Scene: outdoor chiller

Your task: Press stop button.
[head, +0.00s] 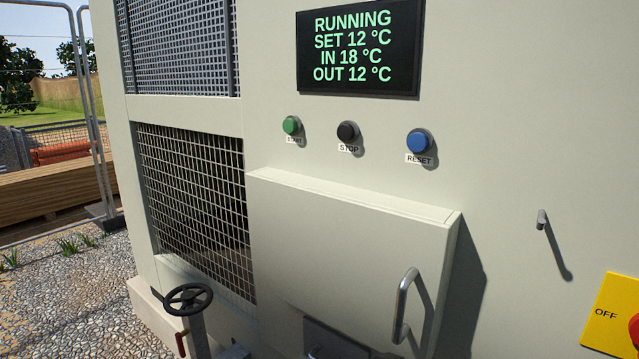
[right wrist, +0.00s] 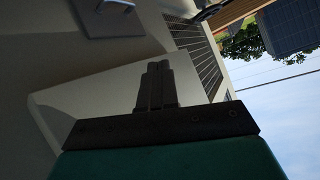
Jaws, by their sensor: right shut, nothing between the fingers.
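The black stop button (head: 347,132) sits on the pale chiller panel in the head view, above a label reading STOP. The green start button (head: 291,125) is to its left and the blue reset button (head: 418,141) to its right. The display (head: 361,46) above reads RUNNING, SET 12 °C, IN 18 °C, OUT 12 °C. My right gripper (right wrist: 158,68) shows in the right wrist view with its fingers together and nothing between them. The stop button cannot be made out in that view. Neither gripper shows in the head view.
A box cover (head: 350,235) with a metal handle (head: 404,305) juts out below the buttons. A small peg (head: 542,219) and a yellow OFF plate (head: 606,312) with a red part are at right. A black handwheel (head: 189,299) stands at lower left.

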